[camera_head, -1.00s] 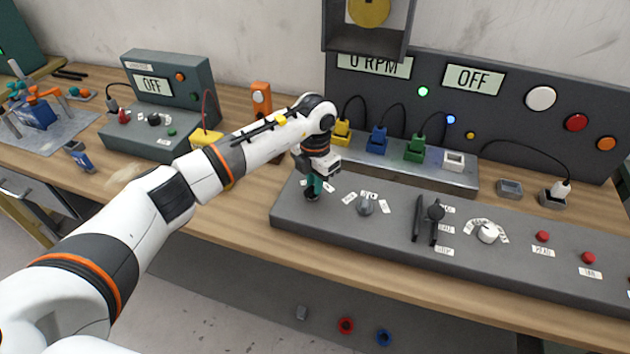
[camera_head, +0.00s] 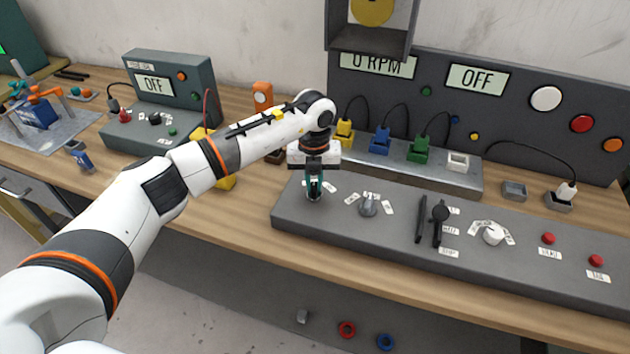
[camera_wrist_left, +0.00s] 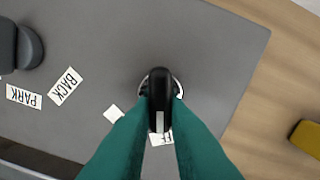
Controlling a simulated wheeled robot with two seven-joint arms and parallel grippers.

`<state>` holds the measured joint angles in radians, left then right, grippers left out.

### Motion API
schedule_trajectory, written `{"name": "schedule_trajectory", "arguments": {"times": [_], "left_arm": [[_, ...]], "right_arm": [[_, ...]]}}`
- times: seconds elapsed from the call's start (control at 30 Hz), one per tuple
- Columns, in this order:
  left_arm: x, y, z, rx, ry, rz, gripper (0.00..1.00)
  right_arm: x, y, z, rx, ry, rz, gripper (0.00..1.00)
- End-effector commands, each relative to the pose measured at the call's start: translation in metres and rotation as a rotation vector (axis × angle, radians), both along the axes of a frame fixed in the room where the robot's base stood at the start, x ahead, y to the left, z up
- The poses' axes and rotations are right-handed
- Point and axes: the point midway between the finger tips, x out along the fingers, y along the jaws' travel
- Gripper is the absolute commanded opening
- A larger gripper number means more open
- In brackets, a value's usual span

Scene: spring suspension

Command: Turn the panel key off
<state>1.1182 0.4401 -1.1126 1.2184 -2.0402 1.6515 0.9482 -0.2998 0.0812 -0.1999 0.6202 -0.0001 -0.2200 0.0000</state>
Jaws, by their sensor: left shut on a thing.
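The panel key is a black key with a white line, in a round metal seat on the grey control panel (camera_head: 340,225). In the left wrist view the key (camera_wrist_left: 159,88) stands between the teal fingertips of my left gripper (camera_wrist_left: 160,108). The white line points toward a partly covered label ending in "FF" (camera_wrist_left: 161,139). In the head view my left gripper (camera_head: 314,192) points down at the panel's left end, shut on the key and mostly hiding it. My right gripper is not in view.
Right of the key stand a grey selector knob (camera_head: 369,206), black levers (camera_head: 438,222), a white dial (camera_head: 493,234) and red buttons (camera_head: 548,239). The back panel's display (camera_head: 477,79) reads OFF. A green lamp (camera_head: 426,91) and blue lamp (camera_head: 455,119) are dark.

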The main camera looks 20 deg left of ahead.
Motion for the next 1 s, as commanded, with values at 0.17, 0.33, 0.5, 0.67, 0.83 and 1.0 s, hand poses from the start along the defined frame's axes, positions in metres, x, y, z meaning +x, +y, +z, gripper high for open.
{"name": "schedule_trajectory", "arguments": {"times": [0.17, 0.33, 0.5, 0.67, 0.83, 1.0], "left_arm": [[0.0001, 0.0015, 0.0008, 0.0, -0.001, 0.108, 0.0], [-0.0001, 0.0018, 0.001, -0.001, -0.001, 0.176, 0.0], [-0.0002, 0.002, 0.0011, 0.0, -0.001, 0.211, 0.0], [-0.0002, 0.002, 0.0012, 0.0, -0.001, 0.223, 0.0], [-0.0001, 0.0021, 0.0012, -0.001, -0.003, 0.224, 0.0], [0.0, 0.0022, 0.0013, -0.001, -0.003, 0.224, 0.19]], "right_arm": [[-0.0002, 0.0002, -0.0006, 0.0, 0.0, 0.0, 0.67], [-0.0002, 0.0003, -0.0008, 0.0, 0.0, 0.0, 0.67], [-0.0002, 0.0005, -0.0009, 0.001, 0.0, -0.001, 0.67], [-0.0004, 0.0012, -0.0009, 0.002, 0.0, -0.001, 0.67], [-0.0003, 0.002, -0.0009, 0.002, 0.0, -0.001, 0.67], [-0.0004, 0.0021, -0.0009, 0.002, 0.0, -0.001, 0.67]]}}
